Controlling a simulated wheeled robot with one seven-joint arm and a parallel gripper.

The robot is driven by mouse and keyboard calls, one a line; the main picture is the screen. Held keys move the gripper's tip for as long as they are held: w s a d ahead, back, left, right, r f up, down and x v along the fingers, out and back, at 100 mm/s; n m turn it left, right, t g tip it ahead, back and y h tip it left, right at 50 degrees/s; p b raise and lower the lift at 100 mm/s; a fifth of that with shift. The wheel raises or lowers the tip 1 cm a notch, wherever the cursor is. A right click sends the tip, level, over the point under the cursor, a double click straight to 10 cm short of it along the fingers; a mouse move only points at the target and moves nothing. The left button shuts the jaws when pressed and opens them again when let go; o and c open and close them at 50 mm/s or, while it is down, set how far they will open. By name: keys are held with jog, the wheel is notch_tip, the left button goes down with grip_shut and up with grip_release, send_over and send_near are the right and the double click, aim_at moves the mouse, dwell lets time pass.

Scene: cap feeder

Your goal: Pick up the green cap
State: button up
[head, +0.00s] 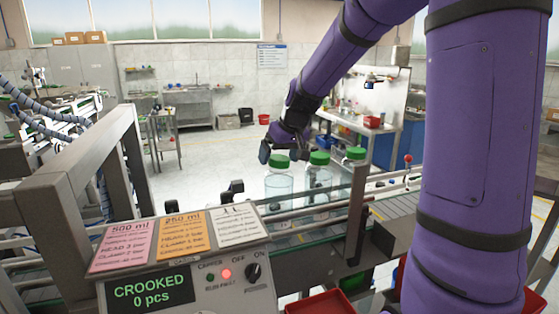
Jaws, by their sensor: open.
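Several clear bottles stand on the conveyor, three of them with green caps in view. The left green cap (278,161) is on the left bottle (278,186). The middle green cap (319,158) is on the middle bottle, and the right green cap (355,153) is on the right one. My gripper (284,153) is open and empty. Its fingers are at about the height of the left cap in the picture, one to its left and one towards the middle cap. I cannot tell whether it touches a cap.
Metal guide rails (300,222) run in front of the bottles. A control panel (225,272) reading "CROOKED 0 pcs" stands at the front left, beside a grey frame (75,190). Red bins (320,303) are below at the front. A workbench (350,128) stands behind.

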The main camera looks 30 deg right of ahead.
aim_at(276, 156)
jog(key=c, duration=1)
jog(key=shift+o, duration=0.2)
jog(key=shift+r, duration=0.15)
jog(key=shift+r, duration=0.5)
jog(key=v, duration=0.2)
jog(key=shift+a+r, duration=0.15)
jog(key=shift+r, duration=0.15)
jog(key=s+a+r, duration=0.1)
jog(key=s+a, duration=0.1)
jog(key=s, duration=1.3)
jog(key=shift+a+r, duration=0.15)
jog(key=shift+r, duration=0.05)
